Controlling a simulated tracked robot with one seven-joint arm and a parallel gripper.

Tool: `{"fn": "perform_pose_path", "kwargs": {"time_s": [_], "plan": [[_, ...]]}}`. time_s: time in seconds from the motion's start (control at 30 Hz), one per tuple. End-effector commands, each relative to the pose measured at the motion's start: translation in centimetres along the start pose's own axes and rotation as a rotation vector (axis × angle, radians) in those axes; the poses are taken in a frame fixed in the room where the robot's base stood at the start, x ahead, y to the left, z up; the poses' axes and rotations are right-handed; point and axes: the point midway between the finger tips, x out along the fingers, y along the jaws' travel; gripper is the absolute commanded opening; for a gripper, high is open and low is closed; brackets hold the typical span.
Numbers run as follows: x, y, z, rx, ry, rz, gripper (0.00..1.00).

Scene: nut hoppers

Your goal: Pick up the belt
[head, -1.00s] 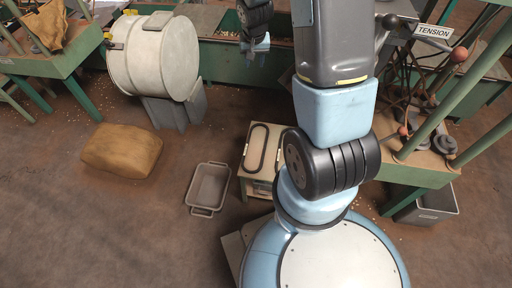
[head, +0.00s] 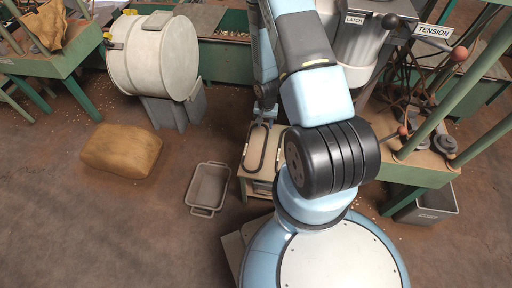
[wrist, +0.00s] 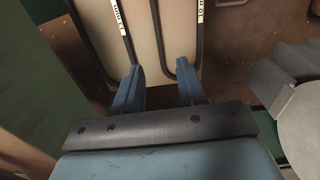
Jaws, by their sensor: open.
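Two black belts, each a long closed loop with a small white label, lie side by side on a pale low stand (head: 254,186). The left belt (head: 250,150) shows in the head view; the other lies to its right, partly hidden by my arm. In the wrist view the left belt (wrist: 85,38) runs toward my left finger and the right belt (wrist: 157,30) ends by my right finger. My gripper (wrist: 162,88) is open and empty, its fingers toward the near ends of the belts. In the head view my gripper (head: 266,110) is at the stand's far end. I cannot tell whether it touches a belt.
A grey bin (head: 208,186) stands on the floor left of the stand. A brown sack (head: 121,150) and a white drum (head: 150,60) are further left. A green bench with TENSION (head: 440,32) and LATCH levers is on the right. Floor between sack and bin is clear.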

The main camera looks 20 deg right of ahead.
Motion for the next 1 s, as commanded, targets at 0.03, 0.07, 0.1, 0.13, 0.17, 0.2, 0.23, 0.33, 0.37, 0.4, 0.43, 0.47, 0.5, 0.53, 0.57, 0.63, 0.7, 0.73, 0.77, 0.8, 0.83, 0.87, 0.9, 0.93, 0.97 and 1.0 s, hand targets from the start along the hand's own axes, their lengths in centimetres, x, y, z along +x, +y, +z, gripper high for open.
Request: {"fn": "perform_pose_path", "kwargs": {"time_s": [0.03, 0.07, 0.1, 0.13, 0.17, 0.2, 0.23, 0.33, 0.37, 0.4, 0.43, 0.47, 0.5, 0.53, 0.57, 0.63, 0.7, 0.73, 0.77, 0.8, 0.83, 0.87, 0.9, 0.93, 0.97, 1.0], "plan": [[1.0, 0.5, 0.6, 0.009, -0.010, 0.003, 0.40], [1.4, 0.7, 0.8, 0.013, -0.014, 0.004, 0.40], [1.9, 0.9, 1.0, 0.018, -0.018, 0.005, 0.40], [2.2, 1.0, 1.2, 0.022, -0.021, 0.005, 0.40], [2.5, 1.1, 1.3, 0.025, -0.023, 0.005, 0.40], [2.7, 1.2, 1.4, 0.028, -0.024, 0.005, 0.40], [2.8, 1.3, 1.5, 0.029, -0.025, 0.005, 0.40], [3.4, 1.4, 1.7, 0.032, -0.028, 0.006, 0.40], [3.7, 1.4, 1.7, 0.032, -0.028, 0.007, 0.40], [4.0, 1.4, 1.7, 0.032, -0.029, 0.007, 0.40], [4.4, 1.4, 1.7, 0.031, -0.029, 0.007, 0.40], [4.8, 1.4, 1.8, 0.031, -0.029, 0.008, 0.40], [5.4, 1.4, 1.8, 0.031, -0.029, 0.008, 0.40], [5.8, 1.4, 1.8, 0.031, -0.028, 0.007, 0.40], [6.2, 1.4, 1.8, 0.031, -0.028, 0.007, 0.40], [7.2, 1.4, 1.8, 0.032, -0.028, 0.007, 0.40], [8.2, 1.4, 1.8, 0.032, -0.029, 0.008, 0.40], [8.6, 1.4, 1.8, 0.031, -0.029, 0.007, 0.40], [9.0, 1.4, 1.9, 0.031, -0.029, 0.007, 0.40], [9.5, 1.4, 1.8, 0.031, -0.029, 0.007, 0.40], [9.9, 1.4, 1.8, 0.032, -0.028, 0.006, 0.40], [10.2, 1.4, 1.8, 0.032, -0.027, 0.006, 0.40], [10.6, 1.5, 1.8, 0.034, -0.028, 0.007, 0.40], [10.9, 1.5, 1.8, 0.034, -0.028, 0.007, 0.40], [11.1, 1.5, 1.8, 0.034, -0.028, 0.007, 0.40], [11.3, 1.5, 1.8, 0.034, -0.027, 0.006, 0.40]]}}
